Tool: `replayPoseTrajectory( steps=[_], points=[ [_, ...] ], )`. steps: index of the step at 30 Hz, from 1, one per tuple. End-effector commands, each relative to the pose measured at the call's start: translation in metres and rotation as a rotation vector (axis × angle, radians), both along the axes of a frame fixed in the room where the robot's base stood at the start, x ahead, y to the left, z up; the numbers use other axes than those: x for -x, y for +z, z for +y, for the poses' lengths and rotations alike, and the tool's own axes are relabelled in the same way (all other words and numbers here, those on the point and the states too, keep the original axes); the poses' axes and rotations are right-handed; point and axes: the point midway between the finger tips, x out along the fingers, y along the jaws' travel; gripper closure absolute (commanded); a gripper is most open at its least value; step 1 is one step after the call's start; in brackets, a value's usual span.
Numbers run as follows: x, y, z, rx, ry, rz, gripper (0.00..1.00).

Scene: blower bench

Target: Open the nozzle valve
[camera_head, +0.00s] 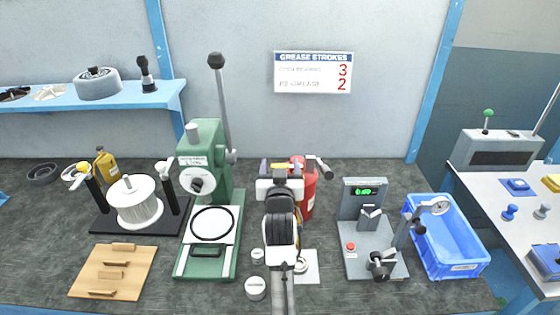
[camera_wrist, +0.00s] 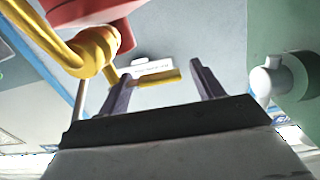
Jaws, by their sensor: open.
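A red canister (camera_head: 303,183) stands on the bench behind my gripper (camera_head: 281,166), partly hidden by my arm. In the wrist view its red body (camera_wrist: 95,32) is upper left, with a yellow pipe and joint (camera_wrist: 92,50) beside it. A yellow lever (camera_wrist: 157,78), which looks like the nozzle valve's handle, sticks out sideways from the joint. My gripper is open, its two dark fingers (camera_wrist: 161,72) apart, and the lever's end shows between them. I cannot tell whether either finger touches it.
A green press (camera_head: 205,155) with a tall lever stands close left of my arm; its green side (camera_wrist: 298,45) shows in the wrist view. A grey device with a green display (camera_head: 365,195) and a blue crate (camera_head: 468,268) stand right. Small round parts (camera_head: 255,288) lie in front.

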Motion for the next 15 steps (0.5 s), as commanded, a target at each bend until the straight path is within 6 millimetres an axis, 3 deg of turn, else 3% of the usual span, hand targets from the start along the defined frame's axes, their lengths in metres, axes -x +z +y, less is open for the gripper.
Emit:
replayPoseTrajectory(
  steps=[12, 15],
  points=[
    [-0.0079, -0.0003, 0.0000, 0.000, 0.000, -0.001, 0.34],
    [-0.0078, -0.0003, 0.0000, 0.000, 0.000, 0.000, 0.47]
  ],
)
